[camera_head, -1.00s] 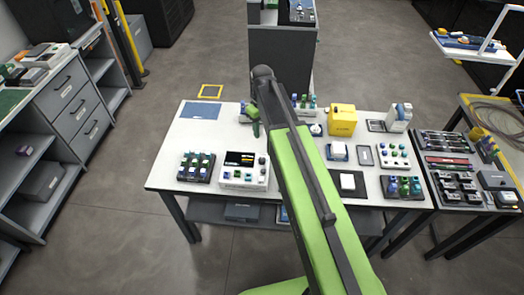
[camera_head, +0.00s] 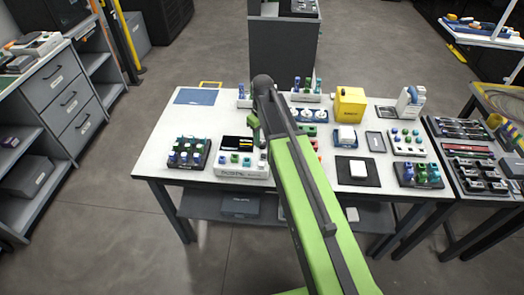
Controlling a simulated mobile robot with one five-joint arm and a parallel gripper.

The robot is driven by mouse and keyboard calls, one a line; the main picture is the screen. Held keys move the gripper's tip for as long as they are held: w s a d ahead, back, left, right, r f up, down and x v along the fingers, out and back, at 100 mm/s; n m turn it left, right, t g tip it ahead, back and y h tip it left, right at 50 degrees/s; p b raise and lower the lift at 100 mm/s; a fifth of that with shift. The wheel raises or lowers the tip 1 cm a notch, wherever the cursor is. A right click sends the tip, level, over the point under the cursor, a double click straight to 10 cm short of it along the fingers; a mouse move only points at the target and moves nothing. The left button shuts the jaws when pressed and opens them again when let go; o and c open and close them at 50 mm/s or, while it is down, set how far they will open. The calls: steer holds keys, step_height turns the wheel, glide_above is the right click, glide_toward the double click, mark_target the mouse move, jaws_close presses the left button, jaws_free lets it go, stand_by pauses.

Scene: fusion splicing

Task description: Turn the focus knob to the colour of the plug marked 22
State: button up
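A white device (camera_head: 228,172) with a dark screen and several green and blue plugs or knobs stands at the front of the white table. A dark round knob (camera_head: 262,156) shows at its right end, partly beside my arm; I cannot tell whether it is the focus knob. Black racks of coloured plugs stand at its left (camera_head: 188,153) and at the table's right front (camera_head: 419,174). No number 22 is readable. My gripper (camera_head: 255,136) hangs above the table, just behind the device's right end in the picture. It is too small to tell whether it is open or shut.
A yellow box (camera_head: 349,104), a white block on a black mat (camera_head: 357,170) and a white tray with coloured knobs (camera_head: 407,141) are right of my arm. A blue sheet (camera_head: 197,96) lies at the back left. My arm hides the table's middle.

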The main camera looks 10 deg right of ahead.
steer(key=shift+f+b, duration=0.3)
steer(key=shift+f, duration=0.55)
steer(key=shift+r, duration=0.1)
jaws_close()
steer(key=shift+n, duration=0.3)
steer(key=n, duration=1.1)
steer(key=shift+s, duration=0.1)
steer(key=shift+d, duration=0.1)
